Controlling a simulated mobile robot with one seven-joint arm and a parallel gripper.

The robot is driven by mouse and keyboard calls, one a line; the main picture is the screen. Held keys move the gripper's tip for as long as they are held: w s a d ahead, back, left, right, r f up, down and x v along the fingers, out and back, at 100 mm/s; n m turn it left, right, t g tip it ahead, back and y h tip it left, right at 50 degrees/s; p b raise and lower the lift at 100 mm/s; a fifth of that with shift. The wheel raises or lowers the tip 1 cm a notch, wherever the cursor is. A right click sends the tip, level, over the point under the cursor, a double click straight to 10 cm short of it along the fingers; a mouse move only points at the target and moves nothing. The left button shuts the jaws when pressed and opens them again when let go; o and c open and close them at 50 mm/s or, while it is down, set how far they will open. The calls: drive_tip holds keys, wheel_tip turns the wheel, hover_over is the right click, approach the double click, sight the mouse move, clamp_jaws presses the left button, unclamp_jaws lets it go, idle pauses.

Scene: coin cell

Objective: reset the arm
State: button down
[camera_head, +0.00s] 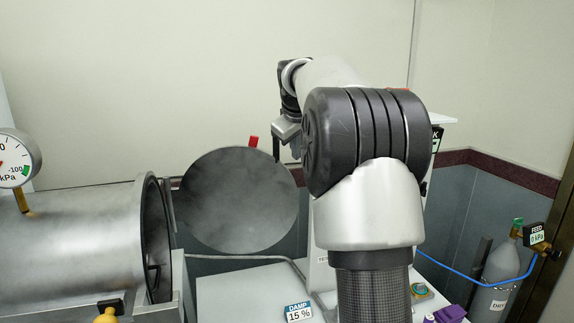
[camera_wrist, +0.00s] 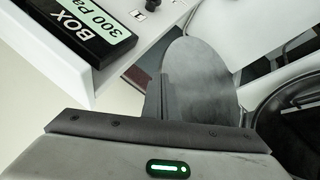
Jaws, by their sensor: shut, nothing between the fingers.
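My arm (camera_head: 375,215) is raised and bent in the middle of the head view, and its thick joint hides much of what lies behind. My gripper (camera_head: 295,147) hangs at the arm's far end, small and partly hidden. In the wrist view the gripper body fills the bottom, with a green light on it. The dark fingers (camera_wrist: 167,95) show above it, shut with nothing held. The round grey door (camera_head: 240,200) of the metal chamber stands open, beyond the fingers in the wrist view (camera_wrist: 200,65).
The metal chamber (camera_head: 75,245) lies at the left with its mouth open and a gauge (camera_head: 14,160) on top. A "300 Pa" box display (camera_wrist: 85,30) is at the wrist view's upper left. A gas bottle (camera_head: 502,265) and blue hose stand at the right.

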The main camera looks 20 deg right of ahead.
drive_tip(key=shift+s+d+r, duration=0.2)
drive_tip(key=shift+s+r, duration=0.75)
drive_tip(key=shift+r, duration=0.3)
drive_tip(key=s+a+m+y, duration=0.1)
drive_tip(key=s+a+y, duration=0.1)
drive_tip(key=s+a, duration=1.35)
drive_tip(key=s+a+f, duration=0.3)
drive_tip(key=s+f, duration=0.1)
drive_tip(key=s, duration=0.3)
drive_tip(key=s+a+f+m+y, duration=0.1)
drive_tip(key=s+a+f, duration=0.1)
drive_tip(key=s+f, duration=0.3)
drive_tip(key=s+a+f+m+g, duration=0.1)
drive_tip(key=s+a+f, duration=0.2)
drive_tip(key=s, duration=0.6)
wheel_tip(320, 180, down, 2)
drive_tip(key=shift+a+f, duration=0.1)
drive_tip(key=shift+a, duration=0.2)
drive_tip(key=shift+s+a, duration=0.1)
